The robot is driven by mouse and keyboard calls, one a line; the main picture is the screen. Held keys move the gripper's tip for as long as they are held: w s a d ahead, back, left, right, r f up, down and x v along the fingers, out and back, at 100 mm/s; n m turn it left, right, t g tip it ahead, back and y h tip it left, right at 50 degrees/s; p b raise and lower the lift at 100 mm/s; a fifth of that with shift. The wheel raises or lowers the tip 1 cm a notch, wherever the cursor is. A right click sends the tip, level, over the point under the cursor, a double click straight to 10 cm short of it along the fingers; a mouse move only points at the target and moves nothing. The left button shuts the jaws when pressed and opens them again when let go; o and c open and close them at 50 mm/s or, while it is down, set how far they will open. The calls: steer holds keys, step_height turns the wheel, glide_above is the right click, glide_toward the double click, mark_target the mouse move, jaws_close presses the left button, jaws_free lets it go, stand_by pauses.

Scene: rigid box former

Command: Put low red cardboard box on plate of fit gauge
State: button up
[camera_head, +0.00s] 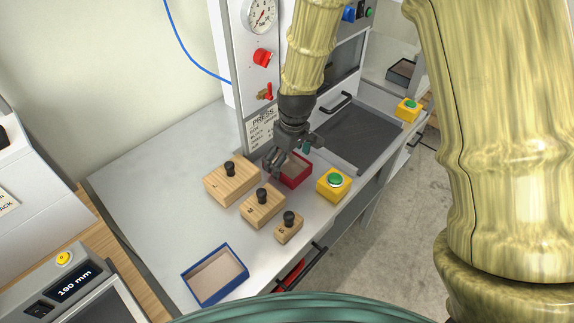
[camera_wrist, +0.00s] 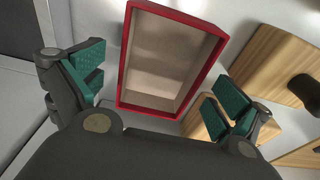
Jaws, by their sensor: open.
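The low red cardboard box (camera_head: 297,181) sits open and empty on the grey bench top, beside the wooden blocks. My gripper (camera_head: 290,152) is over it, pointing down, and hides part of its far side. In the wrist view the box (camera_wrist: 178,20) shows its red rim and plain beige inside. The green-padded fingers of my gripper (camera_wrist: 157,88) are apart, one on each side of the box's near end, with gaps visible. A device with a "190 mm" display (camera_head: 74,283) stands at the lower left; I cannot tell a gauge plate for certain.
Wooden knobbed blocks (camera_head: 262,207) stand in a row left of the red box. A yellow box with a green button (camera_head: 334,184) stands close on its right. A blue open box (camera_head: 215,274) lies nearer the front. The bench's left part is clear. The press panel (camera_head: 262,70) rises behind.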

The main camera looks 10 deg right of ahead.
mark_target(289, 171)
steer(key=shift+f, duration=0.7)
steer(key=c, duration=1.2)
steer(key=shift+o, duration=0.2)
steer(key=shift+r, duration=0.15)
steer(key=shift+d+r+b, duration=0.1)
steer(key=shift+r+b, duration=0.05)
steer(key=shift+b, duration=0.15)
step_height(289, 171, up, 11)
steer(key=b, duration=0.2)
steer(key=s+d+b, duration=0.1)
steer(key=s+d, duration=0.4)
steer(key=s, duration=0.3)
steer(key=s+d+b, duration=0.2)
steer(key=s+d, duration=0.4)
steer(key=s, duration=0.2)
steer(key=shift+s, duration=0.3)
